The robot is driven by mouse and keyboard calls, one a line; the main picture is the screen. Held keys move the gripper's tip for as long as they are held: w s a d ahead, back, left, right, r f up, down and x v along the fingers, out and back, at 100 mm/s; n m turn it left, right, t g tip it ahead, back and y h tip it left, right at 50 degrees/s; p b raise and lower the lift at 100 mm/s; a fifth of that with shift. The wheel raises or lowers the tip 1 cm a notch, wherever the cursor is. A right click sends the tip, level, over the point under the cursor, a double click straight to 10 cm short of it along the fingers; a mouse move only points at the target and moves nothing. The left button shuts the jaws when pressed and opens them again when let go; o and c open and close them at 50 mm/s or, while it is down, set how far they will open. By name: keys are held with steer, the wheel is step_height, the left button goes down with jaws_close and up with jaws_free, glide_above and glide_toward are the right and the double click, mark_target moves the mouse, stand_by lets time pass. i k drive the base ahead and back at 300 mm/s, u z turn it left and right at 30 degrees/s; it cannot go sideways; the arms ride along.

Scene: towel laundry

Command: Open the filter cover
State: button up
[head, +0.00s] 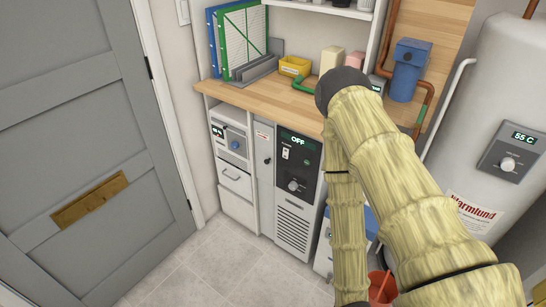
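I cannot tell for certain which part is the filter cover. Under the counter, the white unit with a black control panel (297,160) reading "OFF" has a slatted grille (293,226) low on its front. Left of it is a narrow closed grey door (265,158) with a small label. A blue housing (408,68) stands above the counter by copper pipes. My arm, in a straw-coloured sleeve, reaches up to a black joint and folds back down in front of the counter's right part. My gripper is not visible.
A wooden counter (268,98) holds binders (243,40), a yellow box (295,66) and small containers. A white boiler tank (490,100) stands at right, with an orange-red bucket (381,286) low beside my arm. A grey door (80,140) is at left. Tiled floor (225,262) is clear.

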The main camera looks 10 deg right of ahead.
mark_target(264, 134)
steer(key=u, duration=0.25)
steer(key=i, duration=0.5)
steer(key=u, duration=0.45)
